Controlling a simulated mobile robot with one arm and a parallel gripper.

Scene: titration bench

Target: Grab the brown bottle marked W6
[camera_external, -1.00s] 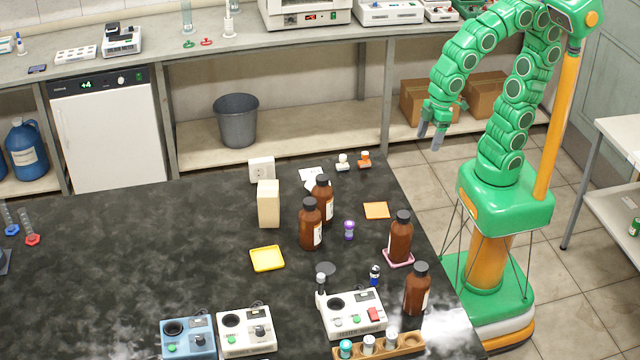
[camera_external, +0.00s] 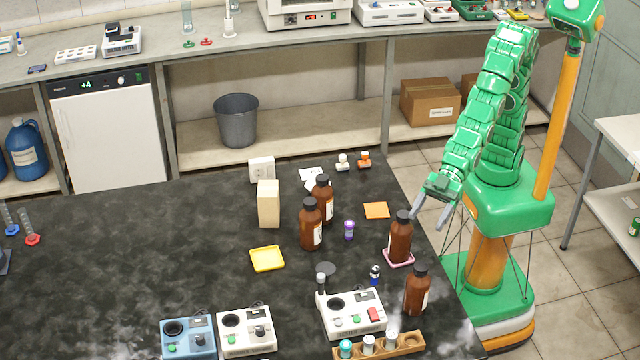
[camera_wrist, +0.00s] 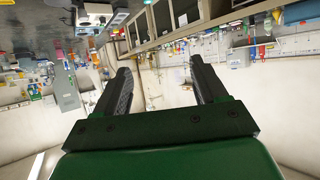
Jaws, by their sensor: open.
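Several brown bottles with black caps stand upright on the dark bench in the external view. One bottle (camera_external: 400,243) stands on a pink mat at the right edge. Another bottle (camera_external: 417,292) is in front of it, and two more, a nearer one (camera_external: 310,227) and a farther one (camera_external: 323,203), stand close together near the middle. I cannot read the W6 mark on any of them. My gripper (camera_external: 430,211) is open and empty, just right of and above the bottle on the pink mat, apart from it. In the wrist view its two fingers (camera_wrist: 158,82) are spread with nothing between them.
A beige box (camera_external: 268,204) stands left of the middle bottles. A purple-capped vial (camera_external: 349,229) and an orange mat (camera_external: 376,210) lie between the bottles. A white device (camera_external: 350,318) and a wooden vial rack (camera_external: 408,342) are at the front. The bench's left side is mostly clear.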

